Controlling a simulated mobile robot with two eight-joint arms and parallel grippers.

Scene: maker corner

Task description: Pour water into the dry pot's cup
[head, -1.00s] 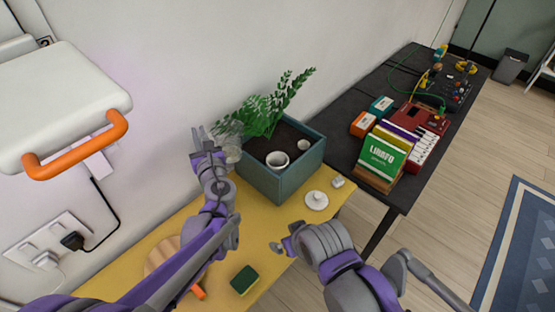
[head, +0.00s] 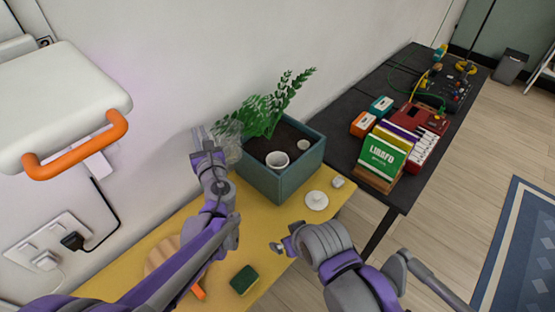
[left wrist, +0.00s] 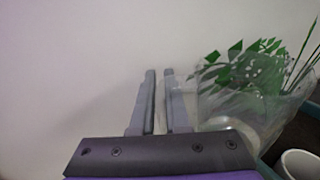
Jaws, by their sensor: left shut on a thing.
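A square blue-green planter (head: 275,184) stands on the yellow table, with a green leafy plant (head: 262,117) in dark soil. My left gripper (head: 198,140) is shut on a clear pitcher (head: 233,150) at the planter's left side. In the left wrist view the see-through pitcher (left wrist: 240,112) is beside the fingers, in front of the leaves; its water level cannot be told. My right gripper (head: 279,248) is low over the table's front edge; its jaw state is unclear.
A white knobbed lid (head: 316,201) and a small white piece (head: 338,182) lie right of the planter. A green sponge (head: 244,280) and a round wooden board (head: 158,255) are nearer. A white box with an orange handle (head: 75,145) juts out at left. A black table (head: 345,160) adjoins.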

